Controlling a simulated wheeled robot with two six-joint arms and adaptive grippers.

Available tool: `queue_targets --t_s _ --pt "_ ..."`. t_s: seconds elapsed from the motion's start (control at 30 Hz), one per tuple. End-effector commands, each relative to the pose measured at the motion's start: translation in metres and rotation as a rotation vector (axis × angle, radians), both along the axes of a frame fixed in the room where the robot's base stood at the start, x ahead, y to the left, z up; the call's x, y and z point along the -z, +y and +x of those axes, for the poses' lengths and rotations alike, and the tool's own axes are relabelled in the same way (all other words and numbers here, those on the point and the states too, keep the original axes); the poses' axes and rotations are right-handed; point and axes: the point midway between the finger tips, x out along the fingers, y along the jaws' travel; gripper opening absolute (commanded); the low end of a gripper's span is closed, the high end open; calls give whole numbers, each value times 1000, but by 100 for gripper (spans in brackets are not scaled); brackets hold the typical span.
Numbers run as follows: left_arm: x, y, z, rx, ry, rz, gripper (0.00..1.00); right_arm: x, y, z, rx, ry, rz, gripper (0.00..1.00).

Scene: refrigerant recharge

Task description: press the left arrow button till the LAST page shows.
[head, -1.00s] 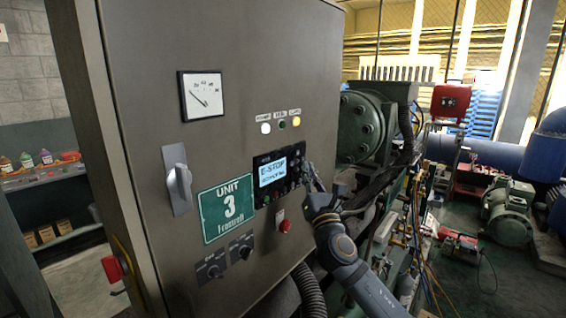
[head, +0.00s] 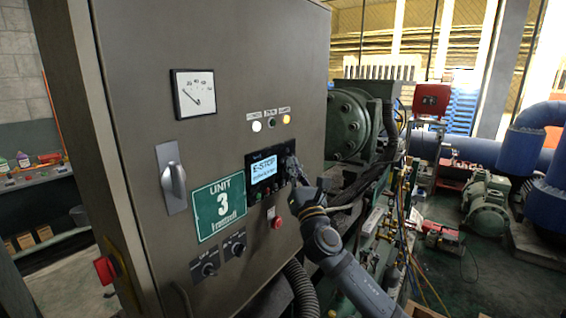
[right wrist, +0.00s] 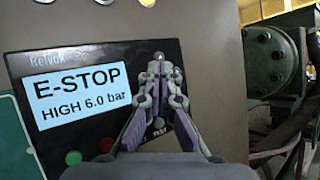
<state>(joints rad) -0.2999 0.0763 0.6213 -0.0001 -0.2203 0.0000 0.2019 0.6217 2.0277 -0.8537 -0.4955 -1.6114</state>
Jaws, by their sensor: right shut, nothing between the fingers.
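The control panel (right wrist: 202,62) is black, with a lit display (head: 264,170) on the cabinet front. In the right wrist view the display (right wrist: 82,92) reads "E-STOP" and "HIGH 6.0 bar". My right gripper (head: 290,163) is shut and empty, with its fingertips at the panel just right of the display. In the right wrist view its fingertips (right wrist: 158,62) cover the area right of the screen; whether they touch the panel I cannot tell. The left arrow button cannot be made out; the fingers hide much of the keypad. My left gripper is not in view.
A red button (head: 277,222) and two dark knobs (head: 234,248) sit below the panel. A green "UNIT 3" sign (head: 218,209) and a handle (head: 172,178) lie left of it. Machinery (head: 352,125) stands close to the right of the cabinet.

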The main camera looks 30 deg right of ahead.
Motion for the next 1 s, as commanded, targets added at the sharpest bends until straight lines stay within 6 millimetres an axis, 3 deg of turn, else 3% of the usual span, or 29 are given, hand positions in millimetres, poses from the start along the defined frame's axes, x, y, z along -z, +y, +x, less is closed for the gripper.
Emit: queue_targets --t_s 1.0 --pt "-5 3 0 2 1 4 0 0 3 8 0 0 0 0"
